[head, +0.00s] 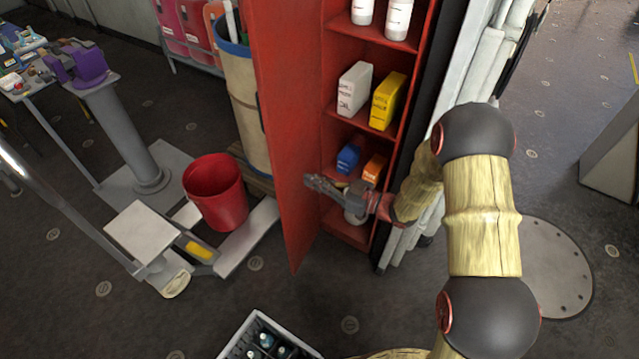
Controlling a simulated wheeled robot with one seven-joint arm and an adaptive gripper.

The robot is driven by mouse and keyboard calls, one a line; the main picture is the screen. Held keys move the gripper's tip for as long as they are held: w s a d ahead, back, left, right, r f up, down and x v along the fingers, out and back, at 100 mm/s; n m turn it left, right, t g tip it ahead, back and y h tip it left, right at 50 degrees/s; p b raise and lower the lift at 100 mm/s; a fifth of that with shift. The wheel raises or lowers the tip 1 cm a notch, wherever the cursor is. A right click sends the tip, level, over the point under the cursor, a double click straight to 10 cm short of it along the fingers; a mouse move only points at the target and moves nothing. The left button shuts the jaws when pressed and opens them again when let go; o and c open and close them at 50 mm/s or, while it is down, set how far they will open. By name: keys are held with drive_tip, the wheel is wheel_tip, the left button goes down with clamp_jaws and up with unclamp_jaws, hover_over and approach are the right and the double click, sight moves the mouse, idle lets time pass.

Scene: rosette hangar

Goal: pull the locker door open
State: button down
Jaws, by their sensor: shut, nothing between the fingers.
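The red locker (366,137) stands in the upper middle of the head view with its inside showing. Its red door (285,120) stands open, swung out to the left of the shelves. My gripper (308,180) is shut and empty, in front of the lower shelves. Its tips are close to the inner face of the door; I cannot tell whether they touch it. My wrist and arm come in from the right, across the locker's right edge, and hide part of the lower compartment.
The locker shelves hold white bottles (397,18), a white box (354,90), a yellow box (387,101), and small blue and orange boxes. A red bucket (216,192) stands on a platform left of the door. A bottle crate (268,337) sits on the floor in front.

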sight(276, 167)
drive_tip(key=b+x, duration=0.2)
drive_tip(key=x, duration=0.7)
drive_tip(key=shift+w+a, duration=0.1)
